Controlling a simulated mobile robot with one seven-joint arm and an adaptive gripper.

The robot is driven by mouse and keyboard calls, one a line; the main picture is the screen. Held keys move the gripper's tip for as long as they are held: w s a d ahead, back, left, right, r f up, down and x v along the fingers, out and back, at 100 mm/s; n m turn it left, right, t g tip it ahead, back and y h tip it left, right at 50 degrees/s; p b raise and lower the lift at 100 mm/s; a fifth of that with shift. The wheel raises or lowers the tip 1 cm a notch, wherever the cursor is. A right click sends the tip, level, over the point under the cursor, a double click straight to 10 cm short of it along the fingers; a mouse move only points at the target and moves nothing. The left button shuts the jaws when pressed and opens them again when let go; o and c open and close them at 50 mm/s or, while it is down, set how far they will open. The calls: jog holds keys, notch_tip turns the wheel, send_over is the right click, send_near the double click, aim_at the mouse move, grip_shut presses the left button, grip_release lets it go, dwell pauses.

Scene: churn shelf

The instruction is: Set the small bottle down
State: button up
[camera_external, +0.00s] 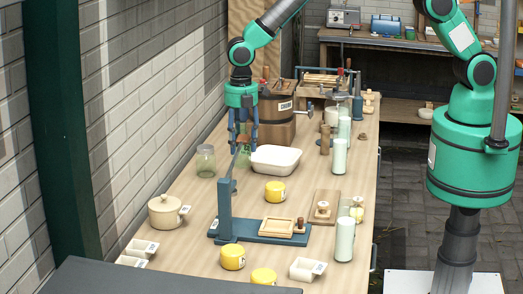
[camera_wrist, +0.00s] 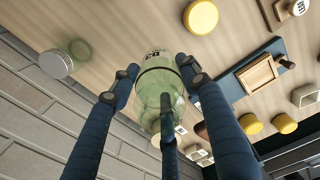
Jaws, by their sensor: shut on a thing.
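The small bottle is green clear glass with a dark band and dark lettering; in the wrist view the bottle (camera_wrist: 157,90) is between my three blue fingers. My gripper (camera_wrist: 163,80) is shut on it. In the external view my gripper (camera_external: 243,140) points down over the far left part of the wooden table (camera_external: 190,235), and the green bottle (camera_external: 243,158) shows partly behind its fingers. I cannot tell whether the bottle's base touches the table.
A lidded glass jar (camera_external: 206,162) stands just left of my gripper, a white basin (camera_external: 275,159) just right. A blue stand (camera_external: 225,205) rises in front. A brown box (camera_external: 277,120) is behind.

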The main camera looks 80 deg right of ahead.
aim_at(241, 157)
notch_tip(241, 157, down, 5)
jog(key=shift+f, duration=0.1)
jog(key=shift+w, duration=0.1)
dwell(0.4)
jog(key=w+a, duration=0.2)
jog(key=w, duration=0.5)
jog(key=w+a+f+p, duration=0.1)
jog(key=w+a, duration=0.1)
jog(key=w, duration=0.6)
jog(key=shift+a+f, duration=0.15)
jog(key=shift+a, duration=0.2)
jog(key=shift+w, duration=0.1)
jog(key=shift+f, duration=0.1)
jog(key=shift+f+p, duration=0.3)
jog(key=shift+f, duration=1.35)
jog(key=shift+f, duration=0.15)
